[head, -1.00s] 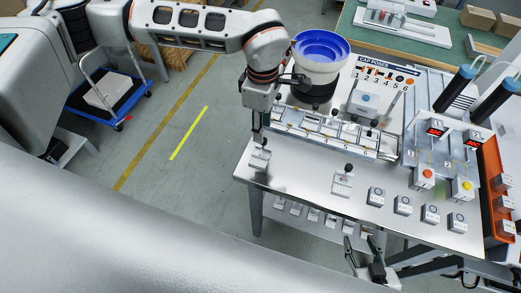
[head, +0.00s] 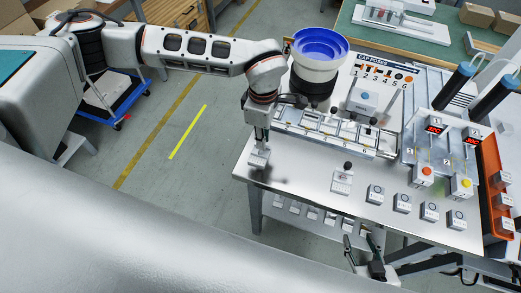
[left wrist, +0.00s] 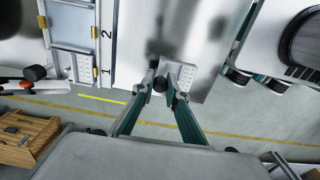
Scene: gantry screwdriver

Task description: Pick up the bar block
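A small pale block with a black knob (head: 259,157) stands at the left end of the steel table. In the left wrist view the same block (left wrist: 187,76) shows a light face with rows of dots or marks. My left gripper (head: 262,142) points down directly over it. In the left wrist view its two fingertips (left wrist: 161,80) lie on either side of the knob; whether they press on it cannot be told. The block appears to rest on the table. My right gripper (head: 361,246) is open and empty below the table's front edge.
A similar knobbed block (head: 342,180) stands to the right on the table, with several small labelled blocks beyond. A slotted rail fixture (head: 325,128) lies behind, and a blue bowl feeder (head: 320,50) behind that. An orange bin (head: 494,185) is at the right edge.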

